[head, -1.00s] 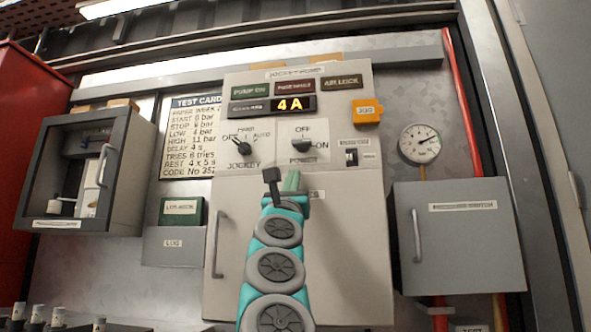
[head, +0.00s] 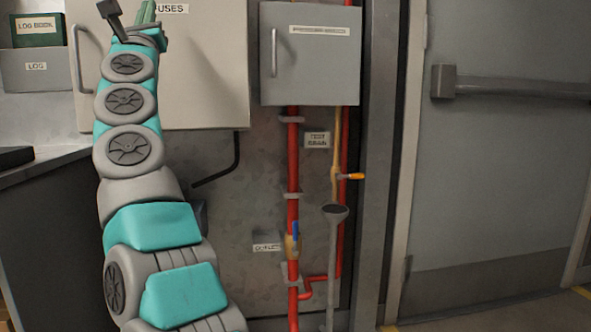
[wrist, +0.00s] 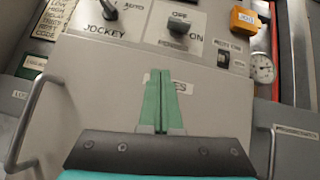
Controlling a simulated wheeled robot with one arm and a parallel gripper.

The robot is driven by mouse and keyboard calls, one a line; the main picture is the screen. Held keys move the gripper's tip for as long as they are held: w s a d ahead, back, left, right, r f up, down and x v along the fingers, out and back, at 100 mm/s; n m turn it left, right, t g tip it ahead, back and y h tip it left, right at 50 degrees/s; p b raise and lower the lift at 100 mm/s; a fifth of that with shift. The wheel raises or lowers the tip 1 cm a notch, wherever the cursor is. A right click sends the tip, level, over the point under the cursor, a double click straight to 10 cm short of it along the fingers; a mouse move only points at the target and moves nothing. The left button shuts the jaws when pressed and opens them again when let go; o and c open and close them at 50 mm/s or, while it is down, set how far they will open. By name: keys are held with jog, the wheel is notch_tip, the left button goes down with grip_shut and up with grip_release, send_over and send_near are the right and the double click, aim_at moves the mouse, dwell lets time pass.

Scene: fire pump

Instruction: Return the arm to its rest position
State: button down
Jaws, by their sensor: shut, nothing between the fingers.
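My gripper (head: 148,12) is at the top left of the head view, at the end of my raised teal and grey arm. In the wrist view its green fingers (wrist: 158,103) are together with nothing between them. They are in front of the fuses door (wrist: 100,90) of the grey control panel; I cannot tell how far off. The same door (head: 205,75) shows behind my arm in the head view. In the wrist view the jockey switch (wrist: 109,9) and a second rotary switch (wrist: 178,25) are beyond the fingertips.
The pressure switch box (head: 312,60) is on the wall right of the panel. Below it run red pipes (head: 293,160), a valve with an orange handle (head: 352,176) and a grey funnel (head: 334,211). A grey door with a push bar (head: 510,86) is at the right. A log book holder (head: 37,68) is at the left.

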jog(key=w+d+f+n+g+y, duration=0.1)
jog(key=d+f+n+g+y, duration=0.15)
jog(key=f+n+g, duration=0.65)
jog(key=w+d+f+n+g+y, duration=0.1)
jog(key=f+n+g+y, duration=0.35)
jog(key=f+n, duration=0.8)
jog(key=s+d+f+n+g+h, duration=0.2)
jog(key=s+d+f+h, duration=0.15)
jog(key=d+f, duration=0.35)
jog(key=s+d+f+n+g+h, duration=0.2)
jog(key=s+d+f, duration=0.25)
jog(key=f, duration=0.45)
jog(key=s+d+f+n+g+h, duration=0.2)
jog(key=s+d+f+n+h, duration=0.15)
jog(key=d+f, duration=0.4)
jog(key=s+d+f+g+h, duration=0.2)
jog(key=s+d+f+g, duration=0.1)
jog(key=s+d+f, duration=0.6)
jog(key=s+d+f+n+g+h, duration=0.1)
jog(key=s+d+f+g+h, duration=0.1)
jog(key=s+d+f, duration=0.65)
jog(key=s+d+f+g+h, duration=0.25)
jog(key=s+d+f, duration=0.25)
jog(key=s, duration=0.8)
notch_tip(320, 180, up, 15)
jog(key=p, duration=1.5)
jog(key=shift+s+d+y, duration=0.3)
jog(key=shift+s+y, duration=0.05)
